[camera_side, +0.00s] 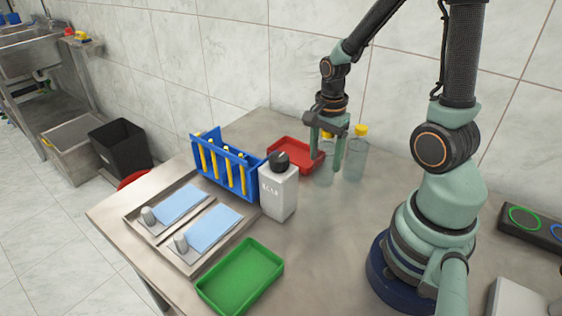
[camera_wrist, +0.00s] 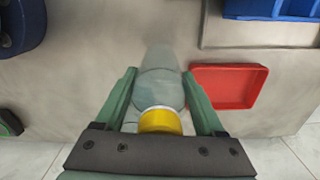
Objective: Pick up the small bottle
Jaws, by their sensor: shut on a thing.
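A clear bottle with a yellow cap (camera_side: 325,172) stands between the fingers of my gripper (camera_side: 325,158) in the side view. In the wrist view the fingers (camera_wrist: 166,103) flank the same pale bottle (camera_wrist: 160,92), its yellow cap nearest the camera. My gripper is shut on this bottle, which looks upright. I cannot tell whether its base touches the table. A second clear bottle with a yellow cap (camera_side: 355,158) stands close by on the right in the side view, outside the fingers.
A red tray (camera_side: 283,141) lies left of the bottles and also shows in the wrist view (camera_wrist: 238,104). A white container with a black cap (camera_side: 279,190), a blue rack (camera_side: 222,178) and a green tray (camera_side: 215,288) are farther left and nearer. Bare table (camera_side: 315,255) lies in front.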

